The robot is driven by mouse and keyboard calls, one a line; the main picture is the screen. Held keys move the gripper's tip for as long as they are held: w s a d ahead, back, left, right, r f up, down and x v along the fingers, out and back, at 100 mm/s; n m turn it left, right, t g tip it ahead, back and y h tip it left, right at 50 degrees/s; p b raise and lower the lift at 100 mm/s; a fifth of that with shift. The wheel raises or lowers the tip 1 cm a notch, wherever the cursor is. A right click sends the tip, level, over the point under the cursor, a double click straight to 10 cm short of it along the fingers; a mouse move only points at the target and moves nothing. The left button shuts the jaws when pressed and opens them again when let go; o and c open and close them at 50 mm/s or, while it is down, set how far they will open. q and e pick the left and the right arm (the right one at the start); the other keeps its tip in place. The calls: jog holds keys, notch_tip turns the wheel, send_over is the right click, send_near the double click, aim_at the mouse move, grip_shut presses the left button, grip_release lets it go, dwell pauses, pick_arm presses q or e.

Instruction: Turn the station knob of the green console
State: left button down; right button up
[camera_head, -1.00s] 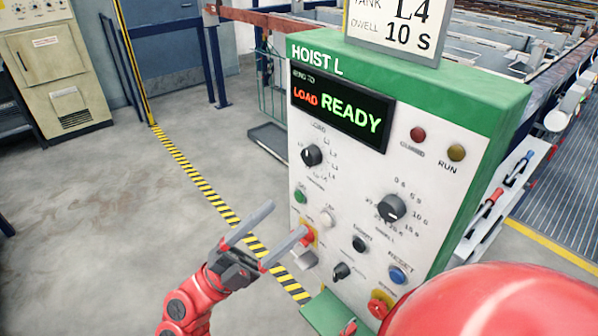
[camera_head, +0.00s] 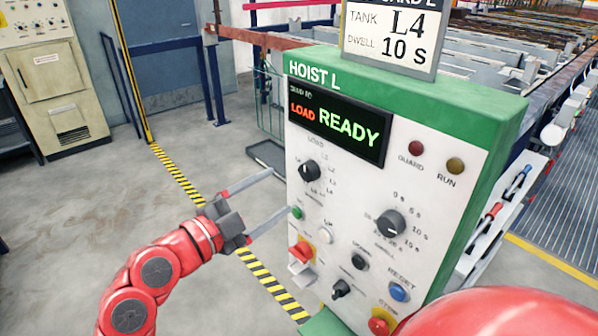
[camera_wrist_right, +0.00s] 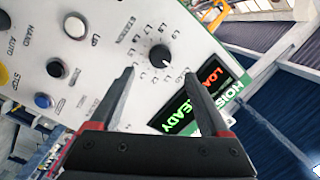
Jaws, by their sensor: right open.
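The green console (camera_head: 420,95), labelled HOIST L, has a white front panel and a display reading LOAD in red and READY in green. The station knob (camera_head: 310,171) is black and round, at the panel's upper left below the display, ringed by labels LOAD and several L positions. My right gripper (camera_head: 279,192) is open and empty, its fingers pointing at the panel just left of the knob. In the right wrist view, the knob (camera_wrist_right: 160,55) shows just beyond the two fingertips, centred between them. I cannot tell its pointer's exact position. My left gripper is not in view.
The dwell knob (camera_head: 390,223) sits lower right on the panel. A green button (camera_head: 297,213), a red-and-yellow control (camera_head: 301,251), a blue reset button (camera_head: 399,292) and a red stop button (camera_head: 380,326) are nearby. A sign (camera_head: 392,38) stands on top. Floor lies open at left.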

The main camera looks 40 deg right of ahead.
aim_at(304, 175)
jog(key=d, duration=0.2)
jog(key=w+d+p, duration=0.1)
jog(key=d, duration=0.4)
jog(key=shift+w+d, duration=0.25)
jog(key=shift+d, duration=0.05)
grip_shut()
